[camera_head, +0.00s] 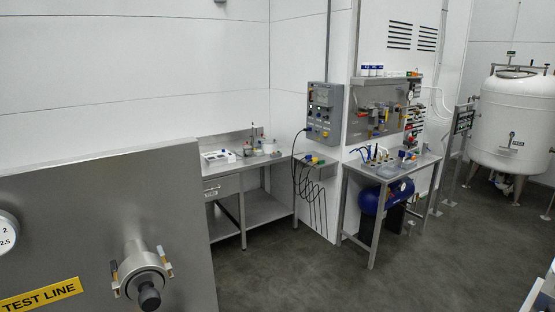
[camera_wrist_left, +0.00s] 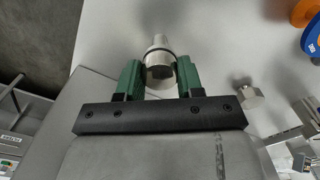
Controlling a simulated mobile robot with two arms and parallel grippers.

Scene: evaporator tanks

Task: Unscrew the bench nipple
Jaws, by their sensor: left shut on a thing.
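In the left wrist view my left gripper (camera_wrist_left: 159,76) has its two green fingers on either side of a short silver metal cylinder, which looks like the bench nipple (camera_wrist_left: 159,54). The fingers are shut on its sides. Its narrower end points away from the gripper, and a darker flat face shows between the fingers. I cannot see its thread or how it is seated. The head view shows neither gripper, and I cannot make out the nipple there.
In the left wrist view a silver hex fitting (camera_wrist_left: 250,96) sits right of the gripper, with an orange part (camera_wrist_left: 305,13) and a blue part (camera_wrist_left: 313,38) at the upper right. The head view shows a test line panel (camera_head: 95,220), two benches and a white tank (camera_head: 517,110).

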